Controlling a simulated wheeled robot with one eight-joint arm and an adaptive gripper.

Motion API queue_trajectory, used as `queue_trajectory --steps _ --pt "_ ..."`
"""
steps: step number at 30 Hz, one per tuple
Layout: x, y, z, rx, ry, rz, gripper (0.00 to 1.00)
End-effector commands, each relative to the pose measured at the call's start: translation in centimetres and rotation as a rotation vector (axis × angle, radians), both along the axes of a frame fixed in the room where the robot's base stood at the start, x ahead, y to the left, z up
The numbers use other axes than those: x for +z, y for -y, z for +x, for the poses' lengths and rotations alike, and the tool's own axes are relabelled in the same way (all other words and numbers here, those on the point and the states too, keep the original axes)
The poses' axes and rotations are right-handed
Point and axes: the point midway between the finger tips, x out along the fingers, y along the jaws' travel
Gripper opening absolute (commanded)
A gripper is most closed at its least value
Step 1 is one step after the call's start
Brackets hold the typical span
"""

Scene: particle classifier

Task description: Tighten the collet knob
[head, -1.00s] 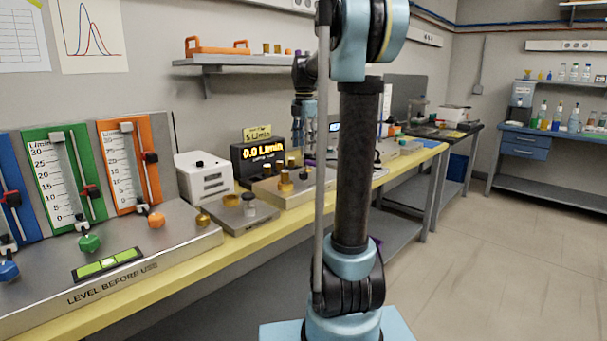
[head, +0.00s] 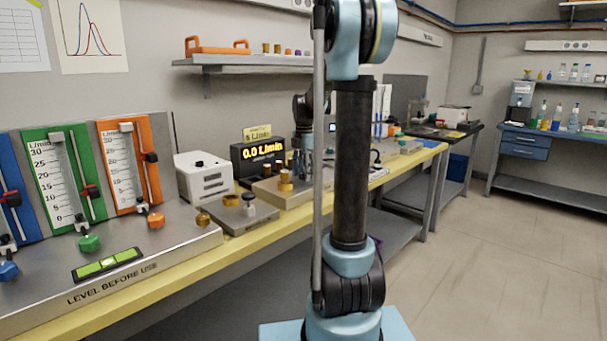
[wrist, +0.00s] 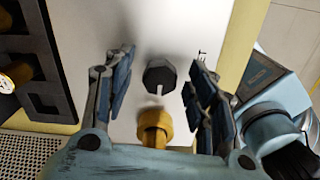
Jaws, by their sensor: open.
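A black faceted knob (wrist: 159,74) with a white pointer mark stands on a pale metal block (wrist: 205,28) in the wrist view. It looks like the collet knob, though I cannot be certain. A brass fitting (wrist: 154,126) sits just below it in the picture. My gripper (wrist: 161,63) is open, with one finger on each side of the black knob and visible gaps to both. In the head view the block (head: 272,192) is on the bench, with a brass fitting (head: 286,178) on it. There my gripper is low over the block, and its fingertips are hard to make out.
A display reading 0.0 L/min (head: 258,155) stands behind the block. A small grey plate (head: 235,215) and a white box (head: 205,177) are to its left. A black rack with openings (wrist: 40,60) is left in the wrist view. My arm hides part of the bench.

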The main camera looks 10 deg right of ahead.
Motion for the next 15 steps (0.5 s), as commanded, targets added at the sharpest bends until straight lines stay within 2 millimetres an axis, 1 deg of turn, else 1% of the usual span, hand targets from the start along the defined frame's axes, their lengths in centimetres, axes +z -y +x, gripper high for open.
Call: queue_trajectory --steps 4,5,6,8,9,10,15 --pt "0.01 0.0 0.0 0.0 0.0 0.0 0.51" --pt "0.01 0.0 0.0 0.0 0.0 0.0 0.45" --pt "0.02 0.0 0.0 0.0 0.0 0.0 0.35" --pt "0.02 0.0 0.0 0.0 0.0 0.0 0.22" --pt "0.02 0.0 0.01 0.0 0.0 0.0 0.13" --pt "0.02 0.0 0.01 0.0 0.0 0.0 0.07" --pt "0.03 -0.02 0.04 -0.001 0.001 0.0 0.07"
